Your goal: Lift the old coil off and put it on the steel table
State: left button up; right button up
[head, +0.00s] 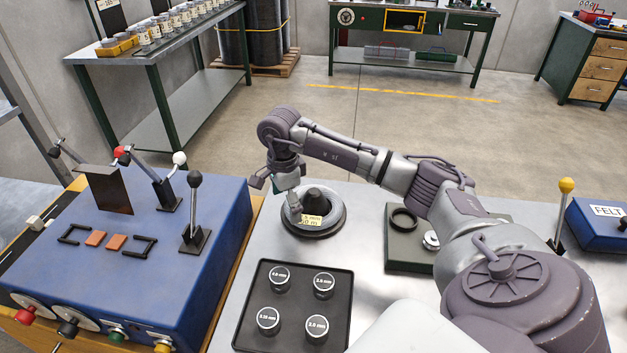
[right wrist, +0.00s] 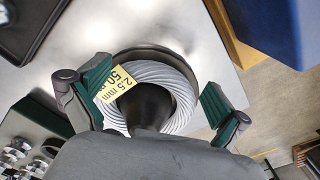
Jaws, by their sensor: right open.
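The old coil (head: 335,213) is a ring of grey wire around a dark cone-topped holder (head: 314,195) on the steel table (head: 258,243). A yellow tag (head: 311,221) hangs on its near side; in the right wrist view the tag (right wrist: 116,82) reads 2.5 mm and 50 m. My right gripper (head: 277,196) is open at the coil's left side in the head view. In the right wrist view the coil (right wrist: 178,84) lies between the spread green-padded fingers, with a gap visible at the right finger. Contact at the left finger is unclear. My left gripper is not in view.
A black tray (head: 243,320) with several labelled round dies sits in front of the coil. A dark tray (head: 398,252) with a black ring stands to the right, partly behind my arm. A blue control box (head: 215,240) with upright levers stands left. Bare steel surrounds the holder.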

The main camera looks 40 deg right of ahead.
jog(key=shift+f, duration=1.35)
jog(key=shift+a, duration=0.1)
jog(key=c, duration=1.5)
grip_shut()
jog(key=shift+r, duration=0.1)
